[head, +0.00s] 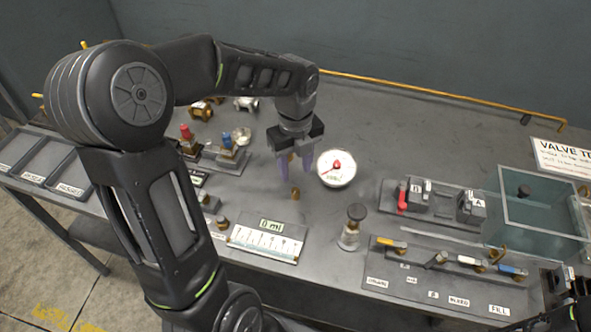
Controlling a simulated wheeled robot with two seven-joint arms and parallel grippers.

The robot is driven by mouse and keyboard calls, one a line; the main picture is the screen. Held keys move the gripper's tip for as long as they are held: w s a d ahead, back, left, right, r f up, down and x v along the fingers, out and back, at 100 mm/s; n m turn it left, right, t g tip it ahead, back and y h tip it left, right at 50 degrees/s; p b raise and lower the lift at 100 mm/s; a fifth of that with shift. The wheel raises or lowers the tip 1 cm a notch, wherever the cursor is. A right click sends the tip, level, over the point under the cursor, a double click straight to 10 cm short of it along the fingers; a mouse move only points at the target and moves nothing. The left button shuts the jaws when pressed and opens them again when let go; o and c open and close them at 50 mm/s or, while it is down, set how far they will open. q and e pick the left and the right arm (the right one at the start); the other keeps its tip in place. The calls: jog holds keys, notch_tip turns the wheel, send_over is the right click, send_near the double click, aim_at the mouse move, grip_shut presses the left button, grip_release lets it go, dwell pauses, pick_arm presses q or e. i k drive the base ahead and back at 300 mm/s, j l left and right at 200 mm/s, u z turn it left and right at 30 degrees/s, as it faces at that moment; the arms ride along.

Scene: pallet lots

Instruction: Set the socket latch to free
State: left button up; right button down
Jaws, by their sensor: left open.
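My left gripper (295,168) points down over the middle of the bench, its two purple fingers apart with nothing seen between them. A small brass piece (295,194) stands just below and between the fingertips; touching or apart, I cannot tell. No part is readably marked as the socket latch, and its setting cannot be read. A round white dial gauge (336,168) with a red centre is just right of the gripper. A panel (408,282) at the front right carries several small coloured levers and labels, one reading FILL.
A clear tank (540,215) stands at the right, beside a block with A and B marks (432,200). A black-knobbed fitting (351,228) and a 0 ml scale (268,240) stand in front. Trays (62,172) sit at the left. The back of the bench is mostly clear.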

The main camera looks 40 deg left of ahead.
aim_at(214, 149)
jog(key=k, duration=1)
